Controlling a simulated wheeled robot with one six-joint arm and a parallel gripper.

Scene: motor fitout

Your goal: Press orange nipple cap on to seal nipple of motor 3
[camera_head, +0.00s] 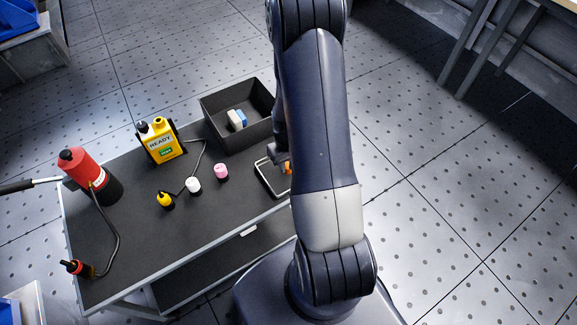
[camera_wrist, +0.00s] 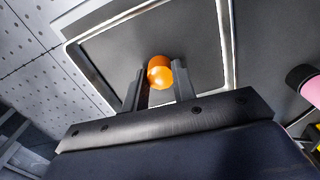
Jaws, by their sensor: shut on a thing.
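The orange nipple cap (camera_wrist: 160,72) sits between the fingertips of my gripper (camera_wrist: 159,84) in the wrist view. The fingers are shut on it, over a shallow tray with a pale rim (camera_wrist: 229,50). In the head view a bit of the orange cap (camera_head: 288,168) shows beside my arm, at the tray (camera_head: 262,182) on the cart's right side. My arm hides most of the gripper and part of the tray there. I cannot tell whether the cap touches the tray floor. No motor or nipple is seen in either view.
The dark cart top (camera_head: 140,235) holds a black bin (camera_head: 215,122) with small blocks, a yellow bottle (camera_head: 163,143), a red canister (camera_head: 85,172), and small yellow, white and pink-capped items (camera_head: 221,171). The perforated floor right of my arm is clear. A bench (camera_head: 500,40) stands at the upper right.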

